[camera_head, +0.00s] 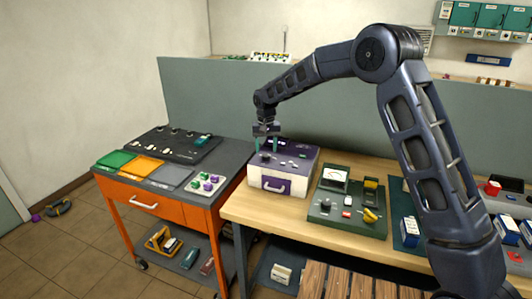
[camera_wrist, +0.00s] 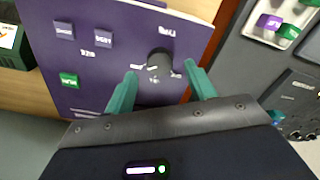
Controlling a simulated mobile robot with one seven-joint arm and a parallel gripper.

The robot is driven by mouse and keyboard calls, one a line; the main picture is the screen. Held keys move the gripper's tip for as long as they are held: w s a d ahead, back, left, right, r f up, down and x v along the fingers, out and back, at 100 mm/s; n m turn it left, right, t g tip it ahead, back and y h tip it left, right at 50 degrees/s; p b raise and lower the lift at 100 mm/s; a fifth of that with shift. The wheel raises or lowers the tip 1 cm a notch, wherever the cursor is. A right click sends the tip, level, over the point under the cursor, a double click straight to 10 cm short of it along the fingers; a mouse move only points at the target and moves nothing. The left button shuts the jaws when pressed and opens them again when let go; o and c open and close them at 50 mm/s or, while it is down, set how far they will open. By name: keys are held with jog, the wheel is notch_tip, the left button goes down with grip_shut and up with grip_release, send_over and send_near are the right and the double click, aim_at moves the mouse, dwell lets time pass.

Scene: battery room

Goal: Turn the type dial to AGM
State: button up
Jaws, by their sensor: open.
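A purple and white charger box (camera_head: 303,178) with a purple front handle stands at the left end of the wooden bench. Its purple top panel (camera_wrist: 110,75) fills much of the wrist view. A dark round dial (camera_wrist: 160,62) sits on that panel, with small white labels around it that are too blurred to read. My gripper (camera_head: 266,149) points down over the left part of the box. In the wrist view my gripper (camera_wrist: 161,70) is open, one teal finger on each side of the dial. I cannot tell whether the fingers touch it.
Several small buttons (camera_wrist: 69,80) sit on the panel beside the dial. An orange cart (camera_head: 160,205) with coloured trays stands left of the bench. A green meter unit (camera_head: 347,208) stands right of the box. A grey-green partition (camera_head: 210,100) runs behind.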

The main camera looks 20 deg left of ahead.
aim_at(267, 155)
notch_tip(267, 155, up, 8)
dwell(0.4)
jog(key=shift+d, duration=0.1)
jog(key=w+d+r, duration=0.1)
jog(key=d+r, duration=0.2)
jog(key=d, duration=0.3)
jog(key=w+d+r+m+t, duration=0.1)
jog(key=d+r, duration=0.3)
jog(key=d, duration=0.3)
jog(key=w+d+r, duration=0.1)
jog(key=d+r, duration=0.2)
jog(key=d, duration=0.3)
jog(key=s+d+r+m+t, duration=0.1)
jog(key=s+d+r, duration=0.15)
jog(key=d, duration=0.65)
jog(key=s+d+r, duration=0.2)
jog(key=d+r, duration=0.1)
jog(key=d, duration=0.7)
jog(key=s+d+m+t, duration=0.1)
jog(key=s+d, duration=0.4)
jog(key=d, duration=0.2)
jog(key=s+d+m, duration=0.1)
jog(key=s+d, duration=0.4)
jog(key=d, duration=0.2)
jog(key=s+d+f+m+t, duration=0.1)
jog(key=s+d+f, duration=0.4)
jog(key=s+d, duration=0.5)
jog(key=s, duration=0.3)
jog(key=shift+s+d+t, duration=0.3)
jog(key=shift+s, duration=0.1)
